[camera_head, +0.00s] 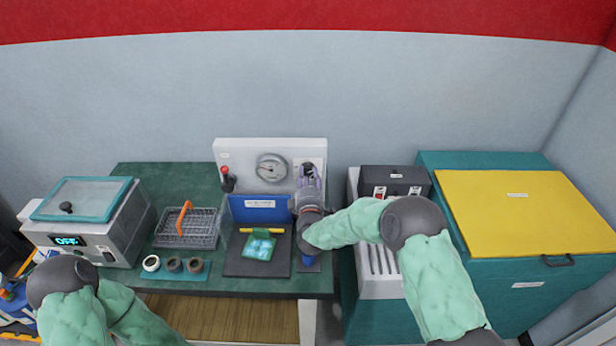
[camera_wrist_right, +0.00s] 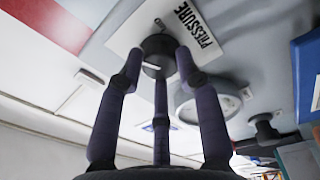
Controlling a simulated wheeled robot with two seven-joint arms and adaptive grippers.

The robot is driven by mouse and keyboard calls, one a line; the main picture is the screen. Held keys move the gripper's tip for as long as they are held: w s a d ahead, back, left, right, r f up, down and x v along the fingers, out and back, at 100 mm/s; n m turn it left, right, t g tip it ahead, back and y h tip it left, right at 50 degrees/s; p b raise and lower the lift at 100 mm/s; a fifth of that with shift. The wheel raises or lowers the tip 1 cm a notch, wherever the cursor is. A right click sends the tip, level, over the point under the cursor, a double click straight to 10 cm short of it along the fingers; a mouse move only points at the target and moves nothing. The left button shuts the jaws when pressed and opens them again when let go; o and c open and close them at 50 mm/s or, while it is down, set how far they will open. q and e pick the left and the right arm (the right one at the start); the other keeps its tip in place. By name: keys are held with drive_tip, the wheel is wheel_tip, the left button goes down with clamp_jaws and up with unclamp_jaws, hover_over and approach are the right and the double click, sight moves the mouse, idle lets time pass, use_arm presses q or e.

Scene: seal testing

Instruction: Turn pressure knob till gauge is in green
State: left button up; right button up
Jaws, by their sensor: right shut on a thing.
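The black pressure knob (camera_wrist_right: 160,50) sits on a white plate marked PRESSURE (camera_wrist_right: 190,22) in the right wrist view. In the head view the knob (camera_head: 308,167) shows at the right of the white panel (camera_head: 230,152). My right gripper (camera_head: 310,178) is at the knob, and its dark fingers (camera_wrist_right: 160,65) are shut around it. The round gauge (camera_head: 271,168) is left of the knob; its needle and coloured zones are too small to read. The gauge also shows edge-on in the right wrist view (camera_wrist_right: 215,105). My left gripper is out of view; only my left arm shows at lower left.
A red-topped lever (camera_head: 227,178) is at the panel's left. A blue block (camera_head: 258,208) stands below the gauge, behind a dark mat (camera_head: 237,265) with a green pouch (camera_head: 259,248). A wire basket (camera_head: 187,236) and a heated bath (camera_head: 85,220) are at left. A yellow-lidded chest (camera_head: 515,215) is at right.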

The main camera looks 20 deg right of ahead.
drive_tip(key=o, duration=1.1)
drive_tip(key=shift+o, duration=0.2)
drive_tip(key=v, duration=1.2)
drive_tip(key=shift+f, duration=0.15)
